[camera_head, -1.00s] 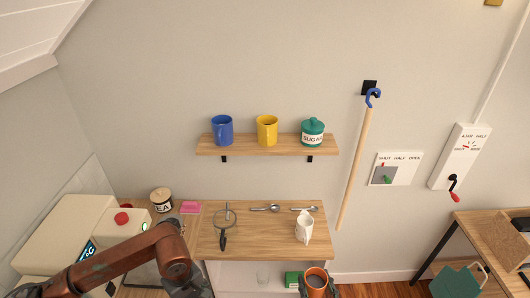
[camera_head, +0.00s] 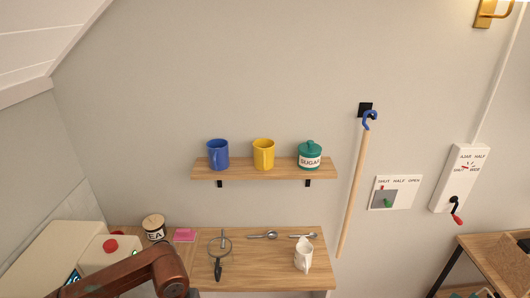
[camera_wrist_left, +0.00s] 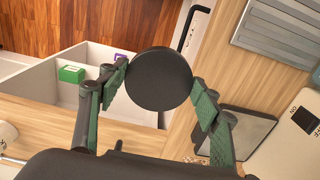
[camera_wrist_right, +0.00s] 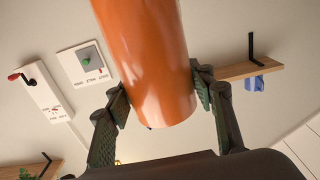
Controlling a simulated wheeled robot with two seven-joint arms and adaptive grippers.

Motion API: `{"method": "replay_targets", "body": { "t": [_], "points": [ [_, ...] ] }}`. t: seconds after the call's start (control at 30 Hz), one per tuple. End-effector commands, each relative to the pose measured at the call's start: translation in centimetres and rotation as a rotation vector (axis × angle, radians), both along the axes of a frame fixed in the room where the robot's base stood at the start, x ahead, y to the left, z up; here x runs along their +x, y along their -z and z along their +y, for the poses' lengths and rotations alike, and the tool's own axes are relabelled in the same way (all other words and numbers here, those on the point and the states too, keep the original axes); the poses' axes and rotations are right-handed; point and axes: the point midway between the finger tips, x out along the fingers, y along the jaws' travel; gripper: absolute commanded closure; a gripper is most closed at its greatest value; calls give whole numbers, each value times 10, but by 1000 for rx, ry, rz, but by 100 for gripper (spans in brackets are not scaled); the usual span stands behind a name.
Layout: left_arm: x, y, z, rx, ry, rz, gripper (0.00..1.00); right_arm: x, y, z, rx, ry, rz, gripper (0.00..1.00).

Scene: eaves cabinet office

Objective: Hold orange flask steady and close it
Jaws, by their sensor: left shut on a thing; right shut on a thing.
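The orange flask (camera_wrist_right: 150,65) fills the upper middle of the right wrist view. My right gripper (camera_wrist_right: 160,92) is shut on it, one finger on each side. The flask's upper part runs out of the frame, so its opening is hidden. In the left wrist view, a round black disc that looks like the flask's lid (camera_wrist_left: 158,78) sits between the fingers of my left gripper (camera_wrist_left: 160,88), which is shut on it. Lid and flask share no view. In the head view, my left arm shows at the lower left; neither gripper shows there.

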Motion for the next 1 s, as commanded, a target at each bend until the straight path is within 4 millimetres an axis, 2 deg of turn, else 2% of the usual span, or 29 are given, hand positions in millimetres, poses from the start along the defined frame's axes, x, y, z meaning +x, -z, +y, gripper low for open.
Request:
{"method": "replay_targets", "body": {
  "t": [0.27,0.47,0.77,1.0],
  "points": [
    [0,0,0,0,-1,0,54,0,-2,1,0,-3,-4,100],
    [0,0,0,0,-1,0,54,6,-4,12,-2,-53,-8,100],
    [0,0,0,0,-1,0,54,23,-7,52,-7,-236,-8,100],
    [0,0,0,0,-1,0,54,42,-11,94,-6,-422,-10,100]
  ]
}}
